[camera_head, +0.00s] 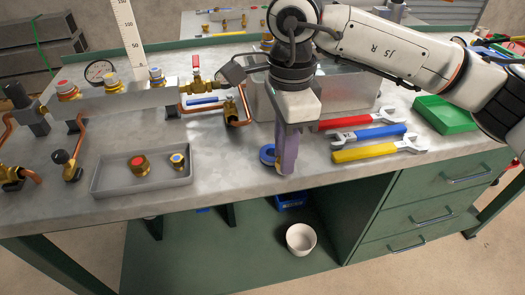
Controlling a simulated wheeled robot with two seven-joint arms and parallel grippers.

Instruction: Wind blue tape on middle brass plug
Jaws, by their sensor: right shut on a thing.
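My right gripper (286,165) comes down from the upper right and points down at the bench near its front edge. It is shut on the blue tape roll (267,154), whose left part shows beside the fingers; the fingers hide the rest. A grey manifold block (125,97) at the left carries three brass plugs with coloured tops: a left one (67,91), a middle one (111,82) and a right one (156,76). The middle plug stands upright, well to the left of my gripper. My left gripper is not in view.
A grey tray (112,182) in front of the manifold holds two brass fittings. Red (345,121), blue (370,134) and yellow (375,151) wrenches lie right of the gripper, with a green tray (445,115) beyond. Bench between grey tray and gripper is clear.

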